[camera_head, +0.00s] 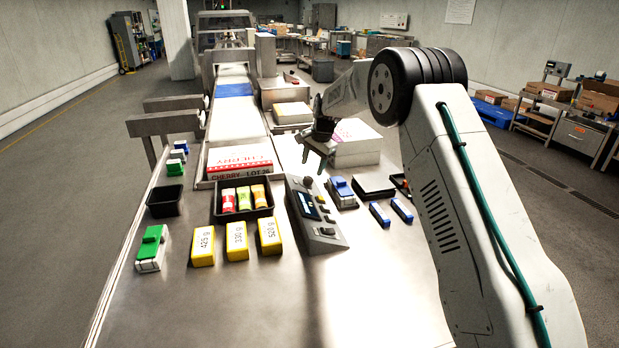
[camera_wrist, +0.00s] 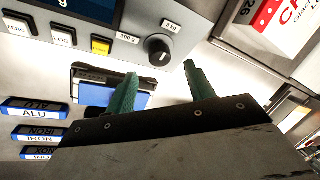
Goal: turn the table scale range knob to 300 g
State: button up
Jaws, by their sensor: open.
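The scale console (camera_head: 328,240) stands on the steel table, with a display and buttons. Its black round range knob (camera_wrist: 159,50) shows in the wrist view between a "300 g" label (camera_wrist: 128,38) on the left and a "3 kg" label (camera_wrist: 171,25) at the upper right. A small pale mark is on the knob; which label it points at is hard to tell. My gripper (camera_head: 318,158) is above the far end of the console, fingers down. In the wrist view my gripper (camera_wrist: 160,70) is open and empty, its two green fingertips apart, with the knob just past the gap.
A blue-and-white device (camera_head: 342,191) and blue labelled blocks (camera_head: 380,214) lie right of the console. A black tray (camera_head: 245,214) with coloured packs and yellow weight blocks (camera_head: 237,240) are on the left. A Cherry box (camera_head: 240,163) stands behind. The front table is clear.

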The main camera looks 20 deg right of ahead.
aim_at(309, 178)
jog(key=x, duration=0.6)
jog(key=shift+f, duration=0.1)
jog(key=c, duration=1)
